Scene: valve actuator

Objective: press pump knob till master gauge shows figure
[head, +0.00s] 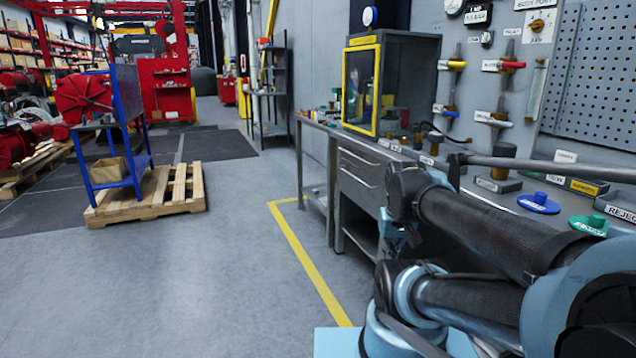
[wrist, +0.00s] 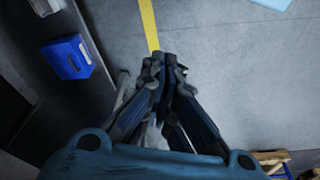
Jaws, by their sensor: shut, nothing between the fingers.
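My gripper (wrist: 163,65) is shut and empty in the wrist view, pointing down over the grey floor beside a yellow line. In the head view my gripper (head: 394,240) is partly seen in front of the bench, apart from everything on it. I cannot tell which part is the pump knob. A black cylinder on a grey base (head: 503,165) stands on the bench at the right. A round white-faced gauge (head: 370,16) is at the top, and another gauge (head: 455,5) is cut by the top edge. No reading is legible, and I cannot tell which is the master gauge.
The bench (head: 362,170) runs along the wall, with blue (head: 539,203) and green (head: 588,224) round pieces. Valve handles (head: 503,65) line the wall beside a yellow-framed cabinet (head: 361,88). A blue bin (wrist: 68,57) is at left. Open floor lies left; a pallet (head: 150,195) stands farther away.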

